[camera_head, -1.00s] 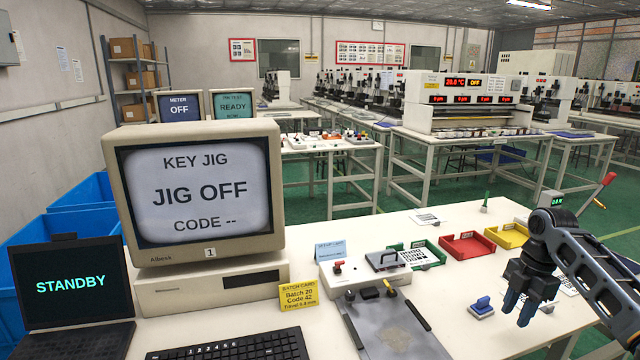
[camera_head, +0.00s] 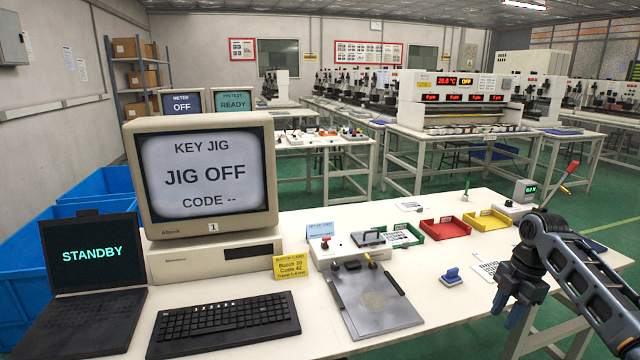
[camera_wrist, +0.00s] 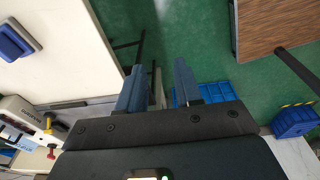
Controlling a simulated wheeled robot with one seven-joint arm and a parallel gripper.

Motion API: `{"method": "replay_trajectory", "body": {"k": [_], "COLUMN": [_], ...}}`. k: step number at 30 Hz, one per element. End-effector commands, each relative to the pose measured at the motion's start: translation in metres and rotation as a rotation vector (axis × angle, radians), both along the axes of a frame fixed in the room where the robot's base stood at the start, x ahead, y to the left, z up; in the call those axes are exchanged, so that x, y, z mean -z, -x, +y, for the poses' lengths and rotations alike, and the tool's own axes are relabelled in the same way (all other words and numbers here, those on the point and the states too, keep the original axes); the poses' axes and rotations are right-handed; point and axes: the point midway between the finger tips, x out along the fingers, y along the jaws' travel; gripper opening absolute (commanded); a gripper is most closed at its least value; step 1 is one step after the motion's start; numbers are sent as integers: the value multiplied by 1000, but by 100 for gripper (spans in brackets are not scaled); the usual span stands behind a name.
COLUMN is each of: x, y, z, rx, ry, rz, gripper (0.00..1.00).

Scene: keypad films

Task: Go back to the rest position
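My gripper (camera_head: 507,308) hangs at the right of the head view, just off the front right edge of the white workbench (camera_head: 455,335). In the wrist view my gripper (camera_wrist: 160,82) shows its two blue fingers apart with nothing between them. Below it are green floor and table legs. The key jig (camera_head: 370,300) lies on the bench with a grey plate, and the monitor (camera_head: 205,178) reads "JIG OFF" and "CODE --". The laptop screen (camera_head: 90,255) reads "STANDBY".
A blue-handled stamp-like block (camera_head: 451,277) sits on the bench left of my gripper. Green (camera_head: 403,238), red (camera_head: 443,229) and yellow (camera_head: 487,220) trays stand behind it. A red-handled lever (camera_head: 571,168) rises at the back right. A keyboard (camera_head: 223,322) lies in front of the monitor.

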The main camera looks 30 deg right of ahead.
Motion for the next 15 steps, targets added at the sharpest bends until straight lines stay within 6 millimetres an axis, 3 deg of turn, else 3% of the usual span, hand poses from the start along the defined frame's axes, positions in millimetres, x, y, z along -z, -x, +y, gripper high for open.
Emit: {"method": "replay_trajectory", "body": {"k": [8, 15], "x": [21, 46], "y": [-30, -68], "z": [44, 112], "rx": [36, 104], "ry": [-18, -58], "rz": [-81, -200], "gripper": [34, 34]}}
